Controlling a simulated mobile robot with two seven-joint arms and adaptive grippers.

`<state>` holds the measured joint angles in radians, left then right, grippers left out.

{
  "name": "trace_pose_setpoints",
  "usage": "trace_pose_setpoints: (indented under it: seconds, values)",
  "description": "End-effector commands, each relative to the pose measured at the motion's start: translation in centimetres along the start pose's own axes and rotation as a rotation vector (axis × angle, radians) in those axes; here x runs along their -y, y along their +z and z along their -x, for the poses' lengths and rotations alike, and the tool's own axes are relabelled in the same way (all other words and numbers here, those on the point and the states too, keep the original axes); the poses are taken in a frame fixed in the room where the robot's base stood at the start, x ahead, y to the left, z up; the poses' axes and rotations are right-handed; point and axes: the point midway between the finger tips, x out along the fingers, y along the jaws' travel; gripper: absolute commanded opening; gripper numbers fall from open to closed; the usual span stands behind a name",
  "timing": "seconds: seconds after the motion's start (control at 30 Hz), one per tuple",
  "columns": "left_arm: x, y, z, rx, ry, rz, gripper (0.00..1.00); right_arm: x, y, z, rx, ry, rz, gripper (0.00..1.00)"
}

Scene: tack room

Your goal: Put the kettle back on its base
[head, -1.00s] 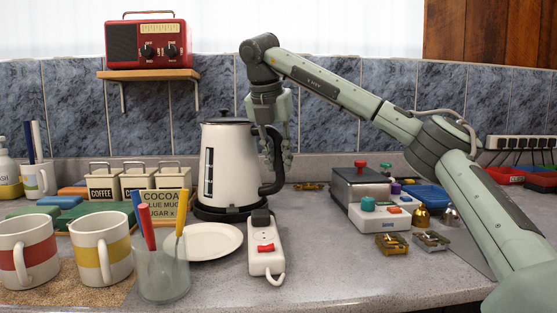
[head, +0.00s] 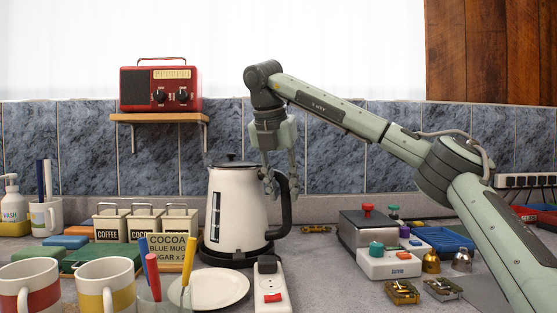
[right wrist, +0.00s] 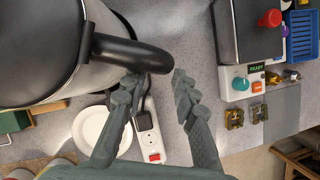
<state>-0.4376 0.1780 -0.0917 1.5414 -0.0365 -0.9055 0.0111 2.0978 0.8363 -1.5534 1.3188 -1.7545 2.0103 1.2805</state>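The white kettle (head: 230,210), with a black lid and black handle (head: 287,205), stands upright on its round black base (head: 237,258) and looks seated, though the contact is hard to see. My right gripper (head: 276,184) is at the upper part of the handle, pointing down. In the right wrist view its two fingers (right wrist: 155,82) are spread apart with nothing held between them. There the end of the handle (right wrist: 135,53) lies close to the left fingertip; I cannot tell whether they touch. My left gripper is out of view.
A white plate (head: 219,288) and a power strip (head: 270,292) lie in front of the base. Mugs (head: 105,288) and a glass of pens stand at front left. Canisters (head: 145,224) are left of the kettle. A white device (head: 390,263) stands to the right.

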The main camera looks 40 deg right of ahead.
Motion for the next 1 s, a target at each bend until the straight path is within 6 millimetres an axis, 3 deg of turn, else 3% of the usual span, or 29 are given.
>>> trace_pose_setpoints:
  seconds: [0.73,1.0]
  values:
    - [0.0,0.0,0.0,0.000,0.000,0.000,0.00,0.0,0.0,6.1,0.002,0.002,-0.002,0.28]
    - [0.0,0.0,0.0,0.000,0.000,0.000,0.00,0.1,0.0,6.8,0.000,0.001,-0.001,0.28]
